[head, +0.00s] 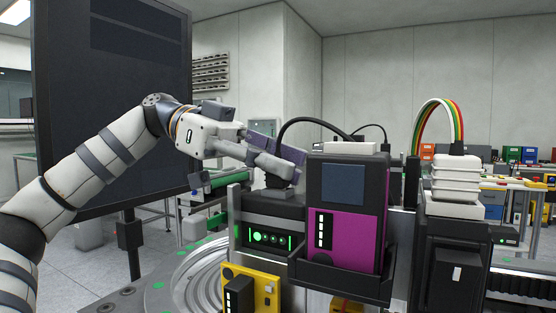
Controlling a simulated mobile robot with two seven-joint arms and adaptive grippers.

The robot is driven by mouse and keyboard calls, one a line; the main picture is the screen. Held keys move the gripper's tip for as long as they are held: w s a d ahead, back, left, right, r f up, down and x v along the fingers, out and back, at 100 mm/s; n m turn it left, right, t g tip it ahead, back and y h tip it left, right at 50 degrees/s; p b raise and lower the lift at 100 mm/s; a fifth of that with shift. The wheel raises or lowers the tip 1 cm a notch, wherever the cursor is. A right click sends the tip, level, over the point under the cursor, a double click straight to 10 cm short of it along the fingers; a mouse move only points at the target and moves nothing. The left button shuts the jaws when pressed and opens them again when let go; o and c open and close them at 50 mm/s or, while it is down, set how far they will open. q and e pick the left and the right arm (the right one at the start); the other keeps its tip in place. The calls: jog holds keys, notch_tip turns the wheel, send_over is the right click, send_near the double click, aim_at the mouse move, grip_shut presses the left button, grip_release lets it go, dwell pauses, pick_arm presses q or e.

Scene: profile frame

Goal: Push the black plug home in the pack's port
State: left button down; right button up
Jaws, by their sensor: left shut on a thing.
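My left gripper (284,166) reaches in from the left, above a dark grey housing (264,212) with green lights on its front. It is shut on a small black piece, seemingly the black plug (279,181), which shows just below the fingers at the housing's top. A black cable (312,120) rises behind the fingers and arches right. The fingers hide most of the plug, and I cannot see the port or tell how deep the plug sits. A purple and black pack-like unit (368,232) stands just right, in a black holder. My right gripper is not in view.
A white stacked block (455,180) with a striped ribbon cable (436,108) stands at the right. A yellow plate (255,290) with a black block is in front, beside a round grey plate (196,280). A large dark screen (110,100) stands behind my left arm.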

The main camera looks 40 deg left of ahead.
pick_arm(q)
jog(key=shift+f, duration=0.1)
jog(key=c, duration=1.5)
grip_release()
jog(key=shift+a, duration=0.1)
jog(key=shift+v, duration=5.95)
